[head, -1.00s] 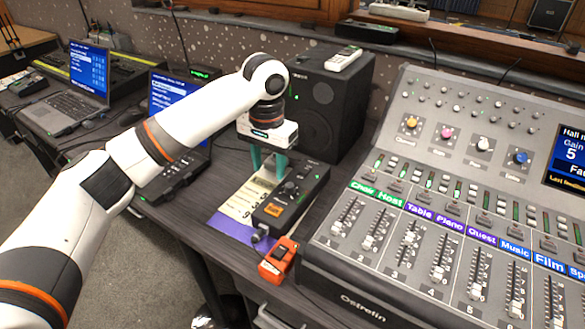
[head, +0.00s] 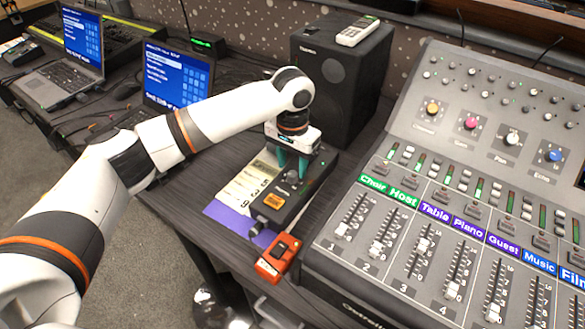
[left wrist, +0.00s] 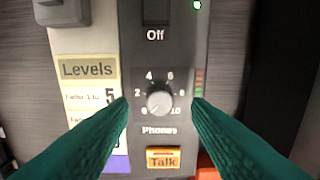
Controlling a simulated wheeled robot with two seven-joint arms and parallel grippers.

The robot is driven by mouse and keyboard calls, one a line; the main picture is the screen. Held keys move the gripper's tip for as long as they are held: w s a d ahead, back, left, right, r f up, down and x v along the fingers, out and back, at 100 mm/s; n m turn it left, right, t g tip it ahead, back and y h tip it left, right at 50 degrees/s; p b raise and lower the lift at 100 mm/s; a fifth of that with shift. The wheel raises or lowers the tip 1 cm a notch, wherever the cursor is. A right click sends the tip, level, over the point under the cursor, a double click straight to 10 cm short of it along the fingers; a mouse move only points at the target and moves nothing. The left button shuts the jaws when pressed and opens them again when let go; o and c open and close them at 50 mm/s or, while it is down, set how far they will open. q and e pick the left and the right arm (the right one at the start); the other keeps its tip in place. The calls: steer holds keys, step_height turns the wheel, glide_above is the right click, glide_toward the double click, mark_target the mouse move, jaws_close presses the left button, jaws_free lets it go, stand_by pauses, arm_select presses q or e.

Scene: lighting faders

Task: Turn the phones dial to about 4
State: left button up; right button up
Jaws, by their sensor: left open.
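The phones dial (left wrist: 159,101) is a round grey knob on a dark box, with marks from 0 to 10 around it and the word Phones below. Its pale pointer line aims lower left, near the 0. In the head view the dark box (head: 268,208) stands on the desk beside the mixing desk. My left gripper (head: 292,166) points down over it. In the left wrist view its green fingers (left wrist: 160,102) are open, one on each side of the dial, with gaps to the knob. My right gripper does not show.
An orange Talk button (left wrist: 163,158) sits just below the dial, and an Off switch (left wrist: 156,12) above. A Levels card (left wrist: 88,70) lies left of the box. A black speaker (head: 335,85) stands behind, the mixing desk (head: 400,190) right, and an orange device (head: 278,258) in front.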

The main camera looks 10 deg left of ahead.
mark_target(292, 176)
arm_select(q)
steer(key=shift+f, duration=1.2)
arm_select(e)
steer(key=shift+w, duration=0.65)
